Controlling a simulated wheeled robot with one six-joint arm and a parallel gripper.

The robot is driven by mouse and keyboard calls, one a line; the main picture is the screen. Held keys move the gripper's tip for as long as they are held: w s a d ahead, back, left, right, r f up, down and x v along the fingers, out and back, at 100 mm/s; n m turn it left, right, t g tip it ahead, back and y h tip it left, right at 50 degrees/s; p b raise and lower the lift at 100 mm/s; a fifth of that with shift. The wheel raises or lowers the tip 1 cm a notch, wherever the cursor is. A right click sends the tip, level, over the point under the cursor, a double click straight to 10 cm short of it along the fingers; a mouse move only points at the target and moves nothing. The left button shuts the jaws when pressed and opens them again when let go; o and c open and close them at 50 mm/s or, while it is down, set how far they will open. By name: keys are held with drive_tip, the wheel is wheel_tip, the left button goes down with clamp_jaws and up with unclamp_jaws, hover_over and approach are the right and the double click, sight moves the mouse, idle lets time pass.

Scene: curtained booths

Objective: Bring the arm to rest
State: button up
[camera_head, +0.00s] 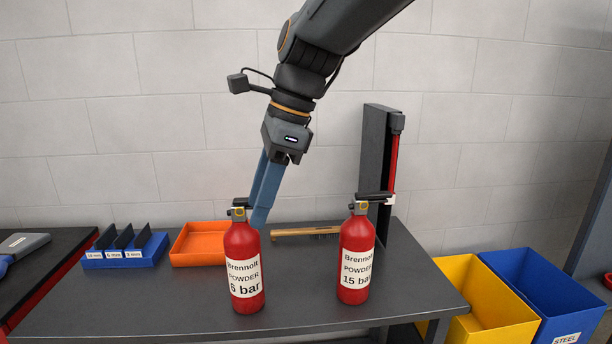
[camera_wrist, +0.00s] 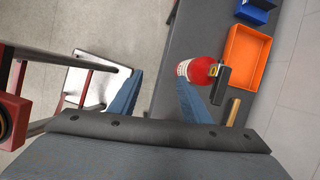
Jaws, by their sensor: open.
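My gripper (camera_head: 258,208) hangs down in the head view with its two blue fingers apart and nothing between them. The fingertips are close to the top of the red extinguisher labelled 6 bar (camera_head: 243,255), which stands upright on the dark table (camera_head: 190,318); I cannot tell whether they touch it. In the wrist view the open fingers of my gripper (camera_wrist: 157,88) show, with a red extinguisher (camera_wrist: 200,70) just beyond the right finger. A second red extinguisher, labelled 15 bar (camera_head: 355,257), stands upright to the right.
An orange tray (camera_head: 203,228) and a blue divided bin (camera_head: 120,262) stand at the back left. A wooden-handled brush (camera_head: 303,232) lies between the extinguishers. A dark upright stand (camera_head: 374,150) rises behind the right one. Yellow (camera_head: 465,272) and blue (camera_head: 540,296) bins stand at right.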

drive_tip(key=w+d+f+n+t+h+b, duration=0.15)
drive_tip(key=d+f+n, duration=0.45)
drive_tip(key=d+f, duration=0.8)
drive_tip(key=s+d+f+n+h+b, duration=0.1)
drive_tip(key=s+d+f+n, duration=0.2)
drive_tip(key=d+f, duration=0.3)
drive_tip(key=s+d+f+n+h+b, duration=0.1)
drive_tip(key=s+d+f+n, duration=0.3)
drive_tip(key=d+f+n, duration=0.2)
drive_tip(key=shift+d+f, duration=0.55)
drive_tip(key=shift+d, duration=0.05)
